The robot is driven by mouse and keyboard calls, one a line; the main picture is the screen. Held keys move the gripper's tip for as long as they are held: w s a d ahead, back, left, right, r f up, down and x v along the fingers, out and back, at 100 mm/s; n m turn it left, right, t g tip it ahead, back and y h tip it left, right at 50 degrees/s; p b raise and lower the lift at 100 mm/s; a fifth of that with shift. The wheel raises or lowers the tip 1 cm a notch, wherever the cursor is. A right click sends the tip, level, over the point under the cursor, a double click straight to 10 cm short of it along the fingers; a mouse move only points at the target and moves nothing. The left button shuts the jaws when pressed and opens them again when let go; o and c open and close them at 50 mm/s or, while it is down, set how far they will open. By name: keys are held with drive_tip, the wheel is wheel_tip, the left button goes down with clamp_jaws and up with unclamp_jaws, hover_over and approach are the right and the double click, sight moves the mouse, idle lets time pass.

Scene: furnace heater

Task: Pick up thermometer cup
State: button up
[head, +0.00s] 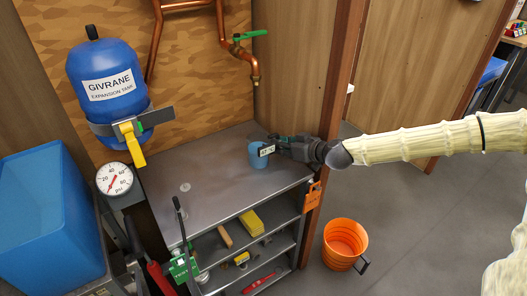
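A small blue cup (254,157) with a white label or display on its right side stands at the back right of the dark metal bench top (215,175), below the copper tap. I take it to be the thermometer cup. My gripper (272,147) comes in from the right, level with the cup, and its fingertips are at the cup's right side. The dark fingers overlap the cup in this view. I cannot tell whether they are closed on it or only beside it.
A copper pipe with a green-handled tap (249,36) hangs above the bench. A blue expansion tank (104,75) and a pressure gauge (115,179) are at the left. Lower shelves hold a yellow block (251,222) and tools. An orange bucket (344,244) stands on the floor.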

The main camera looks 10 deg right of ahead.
clamp_jaws()
drive_tip(key=shift+r, duration=0.2)
drive_tip(key=shift+w+r, duration=0.1)
drive_tip(key=shift+r, duration=0.85)
drive_tip(key=s+d+r+p, duration=0.1)
drive_tip(key=s, duration=0.7)
drive_tip(key=s+d+r+p, duration=0.2)
drive_tip(key=s, duration=0.5)
drive_tip(key=shift+s, duration=0.4)
drive_tip(key=shift+r, duration=0.25)
drive_tip(key=shift+r+p, duration=0.65)
drive_tip(key=shift+p, duration=0.25)
